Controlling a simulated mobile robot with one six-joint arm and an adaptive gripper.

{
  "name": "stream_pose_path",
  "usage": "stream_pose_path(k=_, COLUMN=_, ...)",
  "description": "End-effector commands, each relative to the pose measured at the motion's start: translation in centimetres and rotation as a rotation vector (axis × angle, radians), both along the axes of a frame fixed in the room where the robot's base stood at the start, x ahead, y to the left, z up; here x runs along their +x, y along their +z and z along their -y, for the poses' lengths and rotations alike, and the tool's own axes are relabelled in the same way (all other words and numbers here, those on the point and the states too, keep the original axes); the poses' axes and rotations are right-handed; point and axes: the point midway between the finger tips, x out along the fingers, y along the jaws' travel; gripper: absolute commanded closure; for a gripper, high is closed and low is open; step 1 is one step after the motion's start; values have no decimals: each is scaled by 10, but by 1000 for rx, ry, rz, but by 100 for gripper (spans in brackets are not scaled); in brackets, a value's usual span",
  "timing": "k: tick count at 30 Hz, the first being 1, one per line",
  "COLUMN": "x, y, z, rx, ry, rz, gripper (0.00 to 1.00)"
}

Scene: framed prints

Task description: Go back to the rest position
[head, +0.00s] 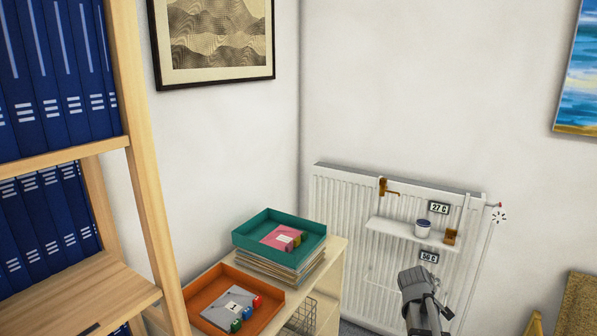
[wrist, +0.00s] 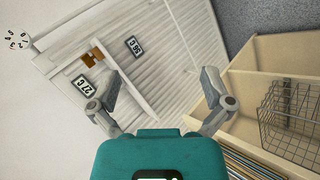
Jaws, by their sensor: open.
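My gripper (head: 420,280) shows grey at the lower right of the head view, in front of the lower part of the white radiator (head: 335,215). In the wrist view my gripper (wrist: 160,85) has its two grey fingers spread wide apart. Nothing is between them. The radiator (wrist: 150,35) shows behind the fingers in the wrist view, tilted by the camera's angle. From the head view I cannot tell how far the gripper is from the radiator.
A low cream shelf unit (head: 330,262) stands left of my gripper, bearing a teal tray (head: 262,255) on stacked papers and an orange tray (head: 205,283). A wire basket (wrist: 290,120) sits in the unit. A tall wooden bookcase (head: 150,190) stands at left.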

Motion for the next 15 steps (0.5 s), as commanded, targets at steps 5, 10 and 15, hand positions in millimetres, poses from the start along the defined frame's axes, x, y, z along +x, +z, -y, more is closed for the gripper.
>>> stream_pose_path(k=5, x=-56, y=-16, z=-83, rx=287, ry=-148, rz=-71, gripper=0)
stream_pose_path(k=10, x=-109, y=-25, z=-153, rx=510, ry=-282, rz=-186, gripper=0)
stream_pose_path(k=15, x=-152, y=-26, z=-203, rx=648, ry=-382, rz=-301, gripper=0)
